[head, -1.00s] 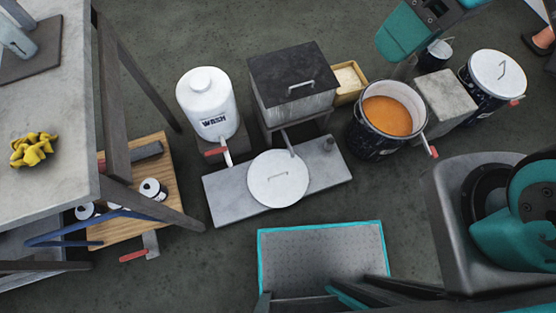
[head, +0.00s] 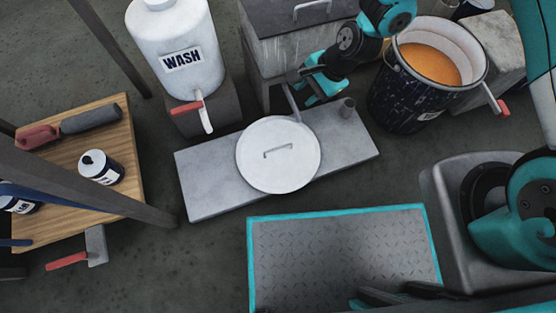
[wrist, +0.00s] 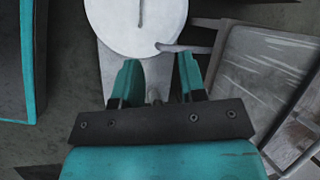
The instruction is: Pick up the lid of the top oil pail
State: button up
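A round white lid (head: 278,160) with a thin grey bar handle (head: 278,150) lies flat on a grey slab (head: 205,185) on the floor. The wrist view shows the lid (wrist: 120,22) at the top, with its handle (wrist: 141,12). A dark pail (head: 395,100) with orange contents stands open at upper right. My gripper (head: 306,88) is above and behind the lid, near the slab's back edge. In the wrist view my gripper (wrist: 158,80) has its two fingers apart with nothing between them. The fingers are apart from the handle.
A grey tank (head: 265,60) with a black lid stands behind my gripper. A white WASH jug (head: 175,50) is on a stand at left. A teal-edged plate (head: 345,245) lies in front. A wooden shelf (head: 125,140) with cans is at left.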

notch_tip(320, 180, down, 15)
jog(key=s+m+b, duration=0.2)
jog(key=m+b, duration=0.1)
jog(key=b, duration=0.8)
send_near(281, 147)
jog(key=x, duration=0.4)
jog(key=shift+f, duration=0.35)
jog(key=b+x, duration=0.4)
jog(key=x, duration=0.2)
jog(key=shift+w+b, duration=0.1)
jog(key=shift+b, duration=0.3)
jog(key=shift+r, duration=0.15)
grip_shut()
